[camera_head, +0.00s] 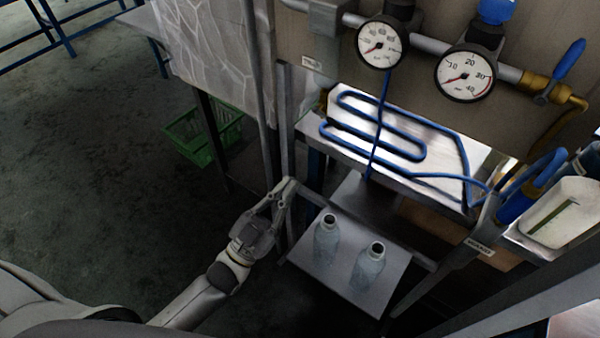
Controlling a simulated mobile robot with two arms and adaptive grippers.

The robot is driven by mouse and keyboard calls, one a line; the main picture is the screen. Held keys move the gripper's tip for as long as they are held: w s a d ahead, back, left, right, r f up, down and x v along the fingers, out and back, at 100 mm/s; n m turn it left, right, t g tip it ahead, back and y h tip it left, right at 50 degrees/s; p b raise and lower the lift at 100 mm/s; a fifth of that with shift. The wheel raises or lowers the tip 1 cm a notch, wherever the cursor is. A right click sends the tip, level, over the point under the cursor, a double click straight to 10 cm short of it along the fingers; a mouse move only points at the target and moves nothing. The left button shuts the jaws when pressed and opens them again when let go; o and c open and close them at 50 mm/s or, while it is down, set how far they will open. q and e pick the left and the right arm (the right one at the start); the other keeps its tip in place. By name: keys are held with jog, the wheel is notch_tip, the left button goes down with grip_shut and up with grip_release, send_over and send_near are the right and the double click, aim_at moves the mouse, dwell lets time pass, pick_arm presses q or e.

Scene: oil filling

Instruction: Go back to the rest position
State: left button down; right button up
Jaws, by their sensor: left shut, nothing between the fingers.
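My left gripper (286,187) is at the end of my left arm, which comes in from the lower left. Its fingers are shut and hold nothing. It is close to the metal post of the frame, to the upper left of two clear bottles; I cannot tell whether it touches the post. One bottle (326,240) and a second bottle (368,268) stand upright and open-topped on a small grey shelf (310,262). The gripper is apart from both bottles. My right gripper is not in view.
Two round gauges, the left gauge (381,43) and the right gauge (464,74), sit on a pipe above. A blue hose (421,172) lies coiled on a metal tray (400,118). A green crate (203,134) is on the floor. The floor (90,170) at left is clear.

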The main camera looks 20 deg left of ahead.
pick_arm(q)
jog(key=shift+s+a+f, duration=0.3)
jog(key=shift+s, duration=0.15)
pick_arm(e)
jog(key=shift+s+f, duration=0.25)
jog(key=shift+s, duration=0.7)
pick_arm(q)
jog(key=shift+w+f, duration=0.1)
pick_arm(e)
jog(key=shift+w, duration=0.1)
